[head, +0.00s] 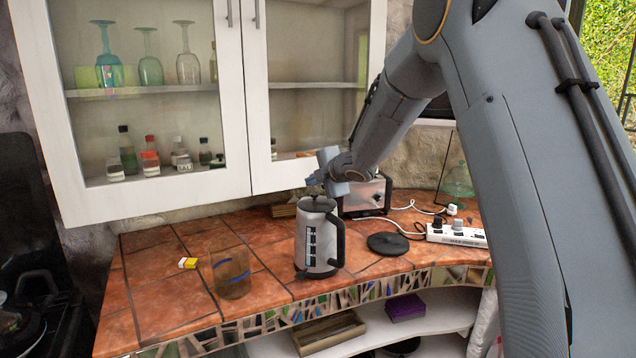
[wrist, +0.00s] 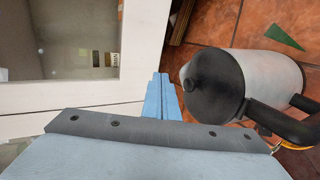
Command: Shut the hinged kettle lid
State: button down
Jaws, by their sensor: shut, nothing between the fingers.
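The kettle (head: 313,250) is a silver, upright cylinder with a black handle and black base parts, standing on the tiled counter. Its black lid (head: 317,204) has a small knob and appears to lie flat over the top, with no clear gap. In the wrist view the kettle body (wrist: 262,82) is at the right, with the round lid (wrist: 218,92) facing the camera. My gripper (head: 313,179) is just above and behind the lid in the head view. Its blue fingers (wrist: 165,92) are together and empty, beside the lid; whether they touch it I cannot tell.
A toaster (head: 366,196) stands behind the kettle. A black disc (head: 388,244) and a power strip (head: 457,236) lie to its right. The white cabinet (head: 225,160) hangs close to my gripper.

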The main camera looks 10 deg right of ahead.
aim_at(310, 200)
jog(key=shift+r+p, duration=0.7)
jog(key=shift+r, duration=0.1)
notch_tip(310, 200, up, 13)
jog(key=p, duration=0.4)
jog(key=s+d+f+m+g+h+b, duration=0.1)
jog(key=s+d+f+m+h+b, duration=0.2)
jog(key=s+d+f+m, duration=0.45)
jog(key=s+d+f+m+g+h+b, duration=0.2)
jog(key=s+d+f+m+h, duration=0.15)
jog(key=s+f+m, duration=0.4)
jog(key=s+f+m+g+b, duration=0.1)
jog(key=s+f+m+g, duration=0.1)
jog(key=s+f, duration=0.4)
jog(key=s+f+m+g+b, duration=0.2)
jog(key=s+f, duration=0.5)
jog(key=s, duration=0.7)
jog(key=s+d+f+m+g+y+b, duration=0.1)
jog(key=s+f+m+g, duration=0.2)
jog(key=s+f, duration=0.3)
jog(key=s+m, duration=0.1)
jog(key=s, duration=0.3)
jog(key=shift+f, duration=0.15)
